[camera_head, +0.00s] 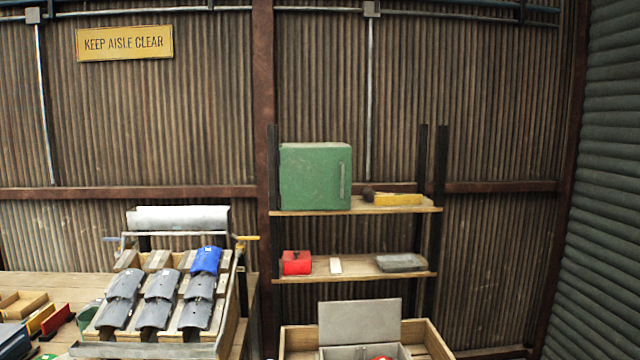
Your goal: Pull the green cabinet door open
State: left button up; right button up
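The green cabinet (300,177) stands on the left end of the upper wooden shelf, against the brown corrugated wall. Its green door (328,178) faces forward and looks closed. A pale vertical handle (342,181) is on the door's right side. Neither of my grippers shows in the head view, so nothing is seen touching the cabinet or its handle.
The upper shelf (360,209) also holds a yellow object (398,199). The lower shelf (350,275) has a red box (296,262) and a grey block (401,262). Below stands a wooden crate (437,342). A rack of grey and blue tiles (160,300) is at left.

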aim_at(312, 178)
jog(key=i+j, duration=0.4)
jog(key=j, duration=0.25)
jog(key=i+j, duration=0.2)
jog(key=j+z, duration=0.05)
jog(key=j, duration=0.05)
